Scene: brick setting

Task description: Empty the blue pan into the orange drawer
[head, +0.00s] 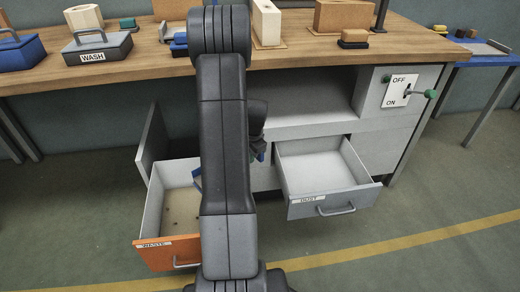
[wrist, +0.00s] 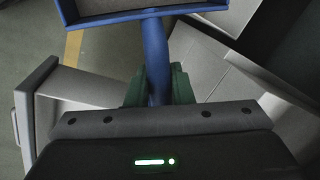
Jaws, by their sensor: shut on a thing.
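My gripper (wrist: 158,88) is shut on the handle of the blue pan (wrist: 112,18), between green finger pads. The pan reaches past the top edge of the wrist view, and the grey part of its inside that shows has no bits on it. In the head view a small blue piece of the pan (head: 197,179) shows over the orange drawer (head: 152,256), beside my arm. That drawer is pulled open, labelled WASTE, with several small brown bits (head: 175,211) on its floor. My arm hides its right part, most of the pan and most of my gripper.
A grey drawer (head: 335,203) labelled DUST is open to the right. Above are a wooden worktop (head: 290,57) with blocks, a WASH box (head: 97,48) and a lever panel (head: 399,90). Open floor lies in front, with a yellow line (head: 400,246).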

